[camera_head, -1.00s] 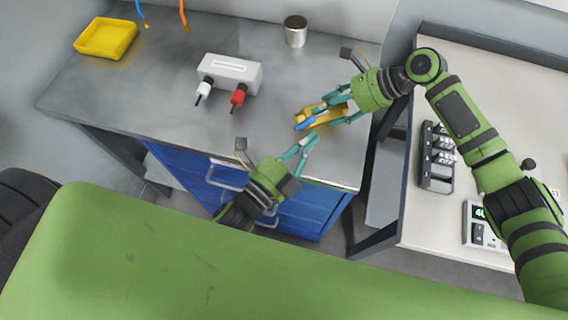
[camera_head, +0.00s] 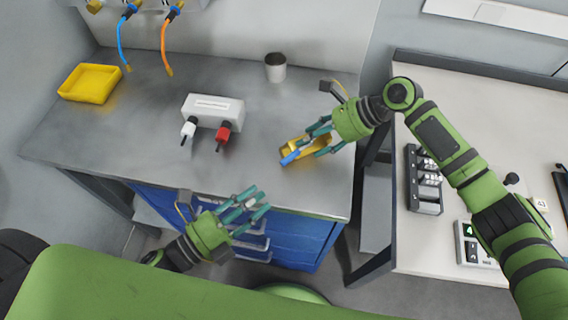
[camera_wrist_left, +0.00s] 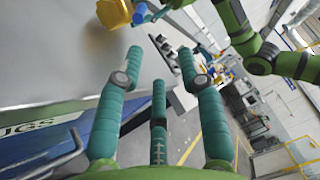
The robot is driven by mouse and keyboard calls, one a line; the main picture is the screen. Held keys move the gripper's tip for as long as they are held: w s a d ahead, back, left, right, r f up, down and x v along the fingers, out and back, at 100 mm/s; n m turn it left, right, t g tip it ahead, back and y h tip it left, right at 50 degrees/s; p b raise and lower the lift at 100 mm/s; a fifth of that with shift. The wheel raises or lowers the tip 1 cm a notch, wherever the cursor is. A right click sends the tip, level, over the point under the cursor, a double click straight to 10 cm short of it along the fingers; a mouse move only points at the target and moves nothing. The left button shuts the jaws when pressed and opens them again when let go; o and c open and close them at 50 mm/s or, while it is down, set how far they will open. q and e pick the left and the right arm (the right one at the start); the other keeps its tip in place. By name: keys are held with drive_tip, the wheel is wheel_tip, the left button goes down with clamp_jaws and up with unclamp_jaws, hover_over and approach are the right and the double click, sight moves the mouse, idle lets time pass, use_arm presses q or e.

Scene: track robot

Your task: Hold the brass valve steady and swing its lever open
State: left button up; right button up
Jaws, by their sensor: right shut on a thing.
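The brass valve (camera_head: 296,145) is a yellow body near the right end of the grey workbench (camera_head: 110,118). Its blue lever (camera_head: 290,158) points to the lower left, toward the bench's front edge. My right gripper (camera_head: 321,142) is shut on the valve from the upper right, and its fingers hide part of it. My left gripper (camera_head: 258,203) is in front of the bench edge, left of and below the valve, apart from it. Its fingers are spread and empty. In the left wrist view the valve (camera_wrist_left: 114,12) and the lever (camera_wrist_left: 140,13) show at the top.
A white box (camera_head: 214,110) with a white and a red plug stands mid-bench. A metal cup (camera_head: 275,68) is behind, a yellow tray (camera_head: 90,83) far left. Blue and orange cables hang at the back. The bench between box and valve is clear. A second table (camera_head: 395,240) stands right.

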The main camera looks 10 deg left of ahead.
sight(289, 156)
use_arm(q)
drive_tip(key=w+a+m, duration=0.1)
drive_tip(key=w+a+m+g, duration=0.1)
drive_tip(key=m, duration=0.1)
drive_tip(key=w+a+m+g+h, duration=0.1)
drive_tip(key=m, duration=0.1)
drive_tip(key=shift+w+a+r, duration=0.1)
drive_tip(key=shift+a, duration=0.25)
drive_tip(key=shift+w+m, duration=0.25)
drive_tip(key=shift+m, duration=0.05)
drive_tip(key=x, duration=1.1)
drive_tip(key=shift+w+d, duration=0.15)
drive_tip(key=shift+d, duration=0.25)
clamp_jaws()
